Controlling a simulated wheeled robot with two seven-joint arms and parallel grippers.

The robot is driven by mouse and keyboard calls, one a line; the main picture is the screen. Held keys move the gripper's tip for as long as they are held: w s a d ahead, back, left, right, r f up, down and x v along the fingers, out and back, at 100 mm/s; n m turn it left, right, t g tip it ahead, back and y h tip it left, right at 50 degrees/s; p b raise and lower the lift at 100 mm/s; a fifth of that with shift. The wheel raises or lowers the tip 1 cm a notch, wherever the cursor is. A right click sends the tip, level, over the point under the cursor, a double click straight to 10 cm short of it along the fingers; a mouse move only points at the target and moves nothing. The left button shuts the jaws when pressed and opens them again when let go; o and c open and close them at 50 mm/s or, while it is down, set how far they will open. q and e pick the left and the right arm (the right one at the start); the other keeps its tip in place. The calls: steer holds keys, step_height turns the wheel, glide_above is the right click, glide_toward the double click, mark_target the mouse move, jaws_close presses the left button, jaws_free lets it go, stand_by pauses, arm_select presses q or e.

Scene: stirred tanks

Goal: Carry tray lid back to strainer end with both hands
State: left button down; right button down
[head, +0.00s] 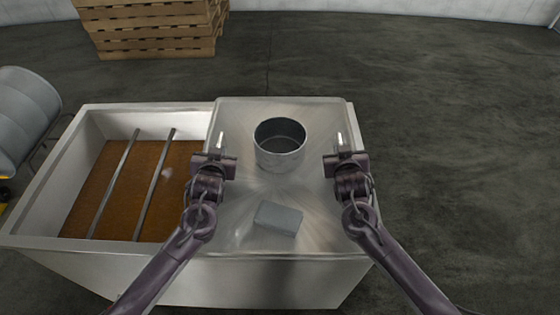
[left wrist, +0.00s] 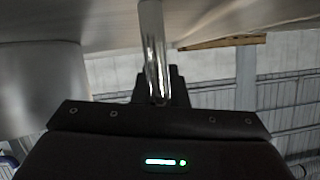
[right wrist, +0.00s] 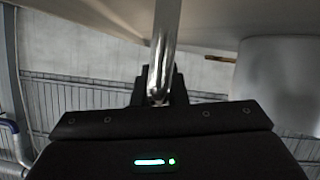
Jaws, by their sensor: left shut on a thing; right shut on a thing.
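The tray lid (head: 240,235) is a pale metal sheet lying over the right part of the white tank (head: 45,205). I cannot tell whether it touches the rim. A round, open metal pot (head: 280,155) and a grey block (head: 278,218) sit on it. My left gripper (head: 218,150) is shut on the lid's left handle, a shiny bar (left wrist: 153,45) in the left wrist view. My right gripper (head: 342,148) is shut on the right handle, a shiny bar (right wrist: 164,40) in the right wrist view. The tank beneath the lid is hidden.
The tank's left part is open, with brown contents (head: 185,170) and two metal bars (head: 155,180) across it. Wooden pallets (head: 150,30) stand behind, and a grey drum (head: 22,110) lies at the left. The floor to the right is clear.

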stand_by(0.7)
